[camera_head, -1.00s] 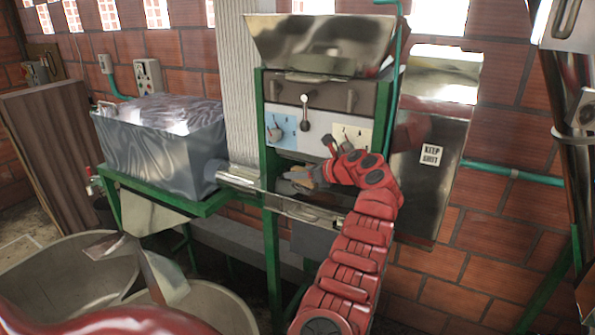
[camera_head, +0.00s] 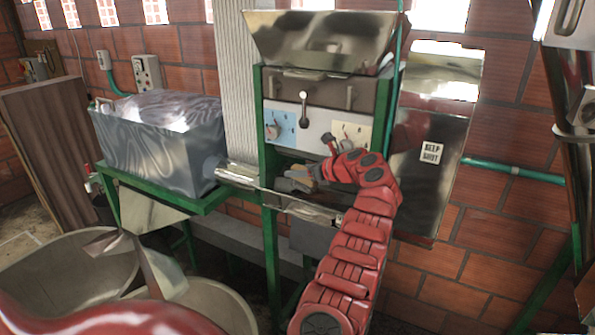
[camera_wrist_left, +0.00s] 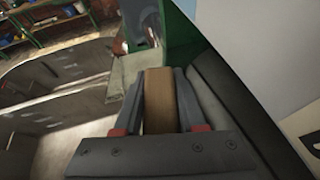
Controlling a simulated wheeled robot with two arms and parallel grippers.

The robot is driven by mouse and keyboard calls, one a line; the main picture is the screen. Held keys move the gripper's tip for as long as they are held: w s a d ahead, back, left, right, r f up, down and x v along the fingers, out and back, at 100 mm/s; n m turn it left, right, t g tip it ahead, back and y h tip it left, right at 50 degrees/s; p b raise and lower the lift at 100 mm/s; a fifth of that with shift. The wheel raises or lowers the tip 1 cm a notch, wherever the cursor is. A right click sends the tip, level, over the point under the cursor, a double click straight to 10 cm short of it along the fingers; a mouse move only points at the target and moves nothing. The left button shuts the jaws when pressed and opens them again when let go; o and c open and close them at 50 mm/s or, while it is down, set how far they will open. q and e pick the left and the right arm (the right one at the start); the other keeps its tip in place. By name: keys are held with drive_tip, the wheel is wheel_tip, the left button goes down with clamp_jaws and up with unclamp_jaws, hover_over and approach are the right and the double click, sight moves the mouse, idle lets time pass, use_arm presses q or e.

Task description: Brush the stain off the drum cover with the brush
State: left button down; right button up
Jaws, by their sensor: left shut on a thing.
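My left gripper (camera_head: 287,183) reaches under the front panel of the green-framed pulper (camera_head: 269,190). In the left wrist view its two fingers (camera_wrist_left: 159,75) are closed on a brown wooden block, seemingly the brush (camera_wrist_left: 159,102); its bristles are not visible. In the head view the brush is too small and covered to make out clearly. Shiny curved metal (camera_head: 305,210) below the gripper may be the drum cover; my arm hides part of it. I cannot make out a stain, or whether the brush touches the metal. My right gripper is not in view.
Close above my gripper is the panel with levers and dials (camera_head: 305,128). A grey metal box (camera_head: 160,150) stands on a green frame to the left. Round tubs (camera_head: 60,275) are at lower left. A brick wall (camera_head: 505,220) and green pipe (camera_head: 515,171) are at right.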

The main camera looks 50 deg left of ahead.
use_arm(q)
drive_tip(key=shift+f, duration=0.45)
drive_tip(key=shift+d, duration=0.15)
